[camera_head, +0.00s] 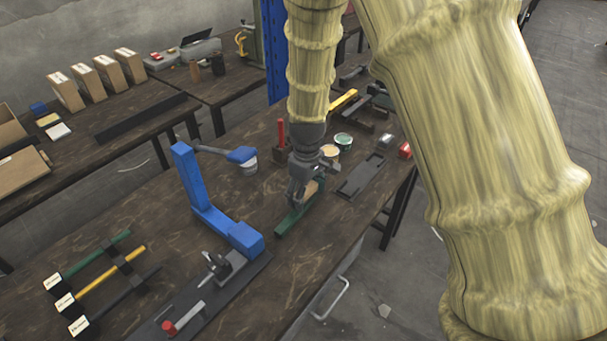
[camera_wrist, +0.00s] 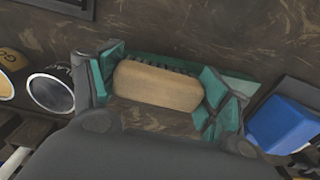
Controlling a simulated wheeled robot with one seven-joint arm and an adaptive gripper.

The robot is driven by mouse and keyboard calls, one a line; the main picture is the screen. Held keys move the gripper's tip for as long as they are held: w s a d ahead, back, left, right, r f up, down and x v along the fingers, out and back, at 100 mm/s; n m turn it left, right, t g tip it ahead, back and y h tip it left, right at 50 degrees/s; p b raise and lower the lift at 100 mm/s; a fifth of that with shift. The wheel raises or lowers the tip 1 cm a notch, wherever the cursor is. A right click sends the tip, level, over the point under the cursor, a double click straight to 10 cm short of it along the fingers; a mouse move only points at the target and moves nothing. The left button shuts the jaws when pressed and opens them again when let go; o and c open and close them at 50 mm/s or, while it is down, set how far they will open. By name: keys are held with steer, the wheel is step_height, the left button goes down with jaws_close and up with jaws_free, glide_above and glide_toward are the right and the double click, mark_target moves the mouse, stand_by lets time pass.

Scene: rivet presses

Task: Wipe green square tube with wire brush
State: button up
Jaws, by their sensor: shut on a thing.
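My gripper (camera_head: 303,193) is over the middle of the dark wood table. It is shut on the wire brush (camera_wrist: 158,86), a tan wooden block with dark bristles along its far side in the wrist view. The brush's tan body (camera_head: 314,188) shows slightly in the head view. The green square tube (camera_head: 287,222) lies on the table directly under my gripper, partly hidden by it. In the wrist view the tube (camera_wrist: 243,84) runs behind the brush, close to the bristles. Whether the bristles touch it cannot be told.
A blue press frame (camera_head: 205,215) stands left of my gripper. Open cans (camera_head: 343,141), a red-handled tool (camera_head: 281,134) and a dark flat plate (camera_head: 362,179) are near. More tubes, including a green one (camera_head: 95,253), lie at the front left.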

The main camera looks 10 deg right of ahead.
steer(key=shift+s+a+r, duration=0.1)
steer(key=shift+s+a, duration=0.2)
steer(key=shift+a, duration=0.05)
steer(key=shift+s+a+r+p, duration=0.15)
steer(key=shift+s+r+p, duration=0.05)
steer(key=shift+p, duration=0.25)
step_height(320, 180, up, 2)
steer(key=shift+w+r+p, duration=0.1)
steer(key=shift+r+p, duration=0.15)
steer(key=shift+p, duration=0.45)
step_height(320, 180, up, 5)
steer(key=p, duration=0.4)
steer(key=shift+r, duration=0.1)
steer(key=shift+r+p, duration=0.1)
steer(key=shift+p, duration=0.35)
